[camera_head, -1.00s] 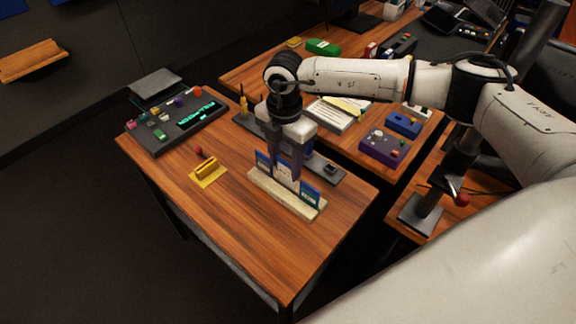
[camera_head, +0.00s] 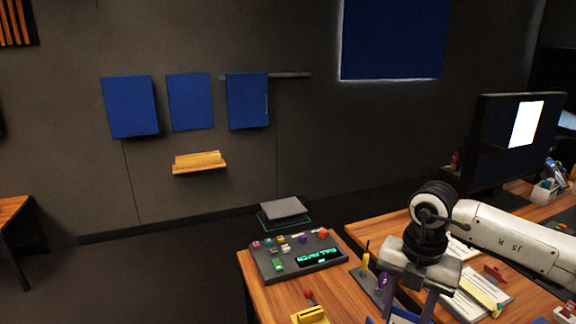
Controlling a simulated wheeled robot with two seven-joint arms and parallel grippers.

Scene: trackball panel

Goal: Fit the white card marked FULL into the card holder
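My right gripper (camera_head: 408,312) points down at the bottom edge, its arm coming in from the right. No readable FULL marking shows on any card. A wooden ledge (camera_head: 200,167) with a raised back piece is fixed to the dark wall, and a small yellow stand (camera_head: 310,315) sits on the table at the bottom edge. I cannot tell which of them is the card holder. My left gripper is not in view.
A dark control panel (camera_head: 298,262) with coloured knobs and a green text display stands on the wooden table (camera_head: 262,297). Blue panels (camera_head: 190,101) hang above the ledge. A monitor (camera_head: 519,140) stands at the right. Open floor lies left of the table.

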